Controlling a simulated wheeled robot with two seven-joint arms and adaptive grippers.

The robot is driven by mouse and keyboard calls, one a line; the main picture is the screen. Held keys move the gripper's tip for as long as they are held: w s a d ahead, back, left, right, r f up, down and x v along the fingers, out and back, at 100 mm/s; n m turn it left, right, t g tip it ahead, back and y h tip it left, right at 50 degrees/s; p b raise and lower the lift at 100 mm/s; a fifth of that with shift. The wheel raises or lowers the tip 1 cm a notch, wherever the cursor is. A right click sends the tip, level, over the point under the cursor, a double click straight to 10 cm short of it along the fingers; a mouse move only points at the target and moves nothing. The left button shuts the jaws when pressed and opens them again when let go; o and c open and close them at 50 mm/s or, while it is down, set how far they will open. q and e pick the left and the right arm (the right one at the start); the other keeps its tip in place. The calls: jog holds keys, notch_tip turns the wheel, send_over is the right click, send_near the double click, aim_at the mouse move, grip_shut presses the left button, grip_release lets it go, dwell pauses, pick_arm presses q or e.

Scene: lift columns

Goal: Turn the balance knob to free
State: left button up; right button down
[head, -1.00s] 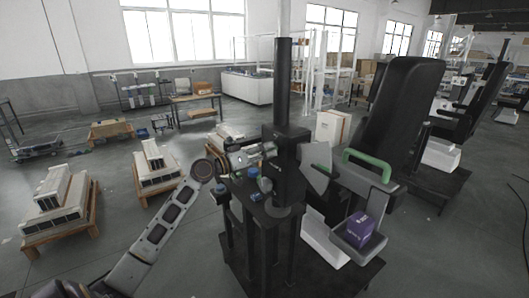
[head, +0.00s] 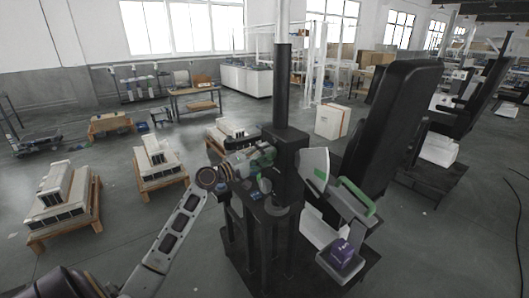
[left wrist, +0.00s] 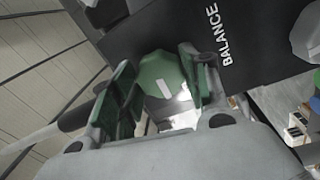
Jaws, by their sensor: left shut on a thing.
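The green balance knob (left wrist: 162,74) shows in the left wrist view, with a short white mark on its face. It sits on a dark panel (left wrist: 160,27) beside the white word BALANCE (left wrist: 215,36). My left gripper (left wrist: 158,88) is shut on the knob, with one green-padded finger on each side. In the head view the left gripper (head: 256,160) is at the black column (head: 288,165), and the knob cannot be made out clearly. My right gripper is in neither view.
Right of the column are a pale fan-shaped plate (head: 312,161) with a green patch, a green handle (head: 357,196) and a purple box (head: 343,250) on a holder. A tall black panel (head: 395,125) stands behind. Loaded pallets (head: 160,165) stand at left, with open floor between.

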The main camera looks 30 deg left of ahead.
pick_arm(q)
jog(key=shift+n, duration=0.5)
jog(key=o, duration=1)
jog(key=shift+s, duration=0.1)
jog(key=shift+s+a, duration=0.1)
jog(key=shift+v, duration=5.8)
